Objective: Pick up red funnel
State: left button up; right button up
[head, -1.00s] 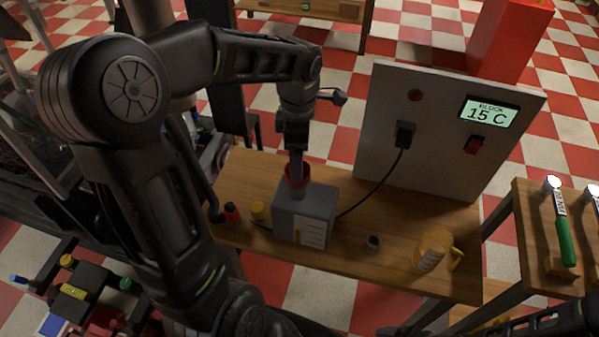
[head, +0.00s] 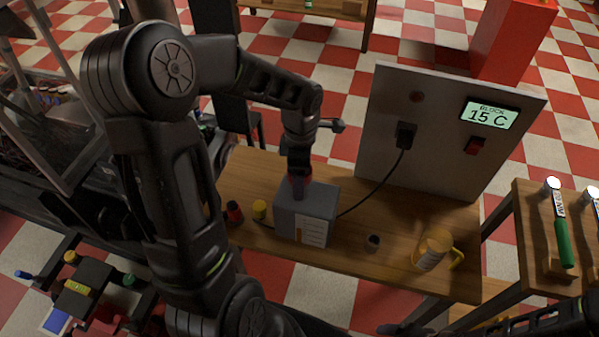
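The red funnel (head: 308,179) is at the top of the grey block-shaped unit (head: 319,197) on the wooden table. Only bits of its red rim show, because my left gripper (head: 299,191) covers most of it. My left gripper points down from above and is right at the funnel. Its fingers are dark and overlap the funnel, so I cannot tell whether they are open or closed on it. My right arm (head: 540,325) lies along the lower right edge. A dark end part near the bottom edge may be its gripper, too unclear to read.
A grey panel (head: 440,125) with a display reading 15 C stands behind the table, a black cable running from its plug to the unit.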

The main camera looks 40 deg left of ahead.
pick_arm(q)
jog(key=shift+f, duration=0.45)
jog(key=c, duration=1.5)
jog(key=shift+o, duration=0.2)
jog(key=shift+r, duration=0.1)
notch_tip(320, 180, up, 10)
jog(key=shift+b, duration=0.55)
